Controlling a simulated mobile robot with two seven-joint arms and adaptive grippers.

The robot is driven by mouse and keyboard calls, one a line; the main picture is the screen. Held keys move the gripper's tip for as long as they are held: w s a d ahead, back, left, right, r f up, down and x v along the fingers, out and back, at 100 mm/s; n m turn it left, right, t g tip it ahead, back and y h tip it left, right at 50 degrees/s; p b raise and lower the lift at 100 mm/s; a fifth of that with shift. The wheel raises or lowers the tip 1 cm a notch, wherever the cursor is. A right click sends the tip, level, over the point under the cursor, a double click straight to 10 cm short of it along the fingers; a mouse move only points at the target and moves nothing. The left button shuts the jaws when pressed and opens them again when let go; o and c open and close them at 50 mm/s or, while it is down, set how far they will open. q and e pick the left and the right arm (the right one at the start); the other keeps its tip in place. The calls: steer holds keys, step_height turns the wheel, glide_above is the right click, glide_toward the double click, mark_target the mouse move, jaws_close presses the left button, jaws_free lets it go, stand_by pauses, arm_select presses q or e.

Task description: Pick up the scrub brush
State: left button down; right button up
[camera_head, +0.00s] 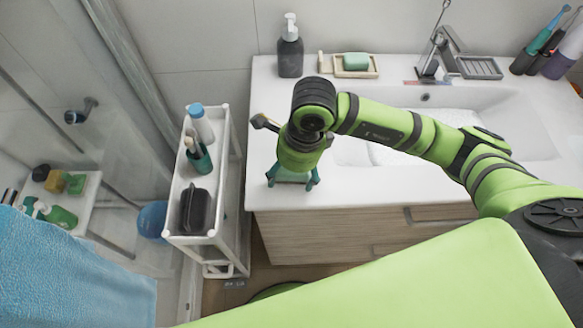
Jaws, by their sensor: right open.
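My right gripper (291,184) is over the front left part of the white counter. It points down with its teal fingers spread apart, and nothing clearly shows between them. I cannot say for sure which thing is the scrub brush. A small brush-like piece with a dark tip (264,121) sticks out left of my right wrist; its other end is hidden behind the wrist. A dark oval item (194,210) lies on the cart's top tray, left of the gripper and apart from it. My left gripper is out of view.
The white cart (224,150) also holds a teal cup (200,160) and a blue-capped bottle (201,124). A dark pump bottle (290,50) and soap dish (356,66) stand at the counter's back. The sink (520,130) lies right. A blue towel (80,270) hangs lower left.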

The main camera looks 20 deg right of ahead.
steer(key=c, duration=1.3)
steer(key=shift+o, duration=0.2)
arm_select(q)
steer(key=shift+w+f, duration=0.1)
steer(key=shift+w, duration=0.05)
arm_select(e)
steer(key=shift+r, duration=0.15)
